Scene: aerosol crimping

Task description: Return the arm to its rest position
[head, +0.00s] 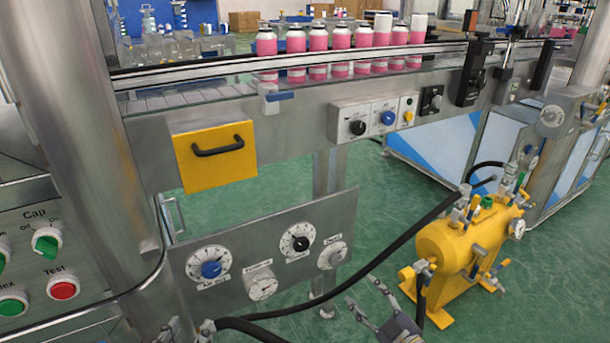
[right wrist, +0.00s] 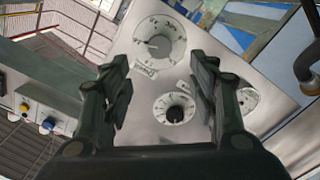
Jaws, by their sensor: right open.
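My right gripper (head: 366,300) shows at the bottom of the head view, in front of the steel dial panel (head: 330,218) and left of the yellow tank. In the right wrist view its two fingers (right wrist: 163,95) are spread apart with nothing between them. A dial with a black knob (right wrist: 175,112) shows behind the gap, with a larger dial (right wrist: 160,42) above it. My left gripper (head: 190,330) barely shows at the bottom edge of the head view, below the panel. Most of it is cut off, and its jaw state is unclear.
A yellow tank (head: 460,250) with valves and a black hose (head: 385,255) stands on the green floor at right. Pink bottles (head: 341,38) line the conveyor above a yellow drawer (head: 213,155). A control panel (head: 55,260) with knobs is at left.

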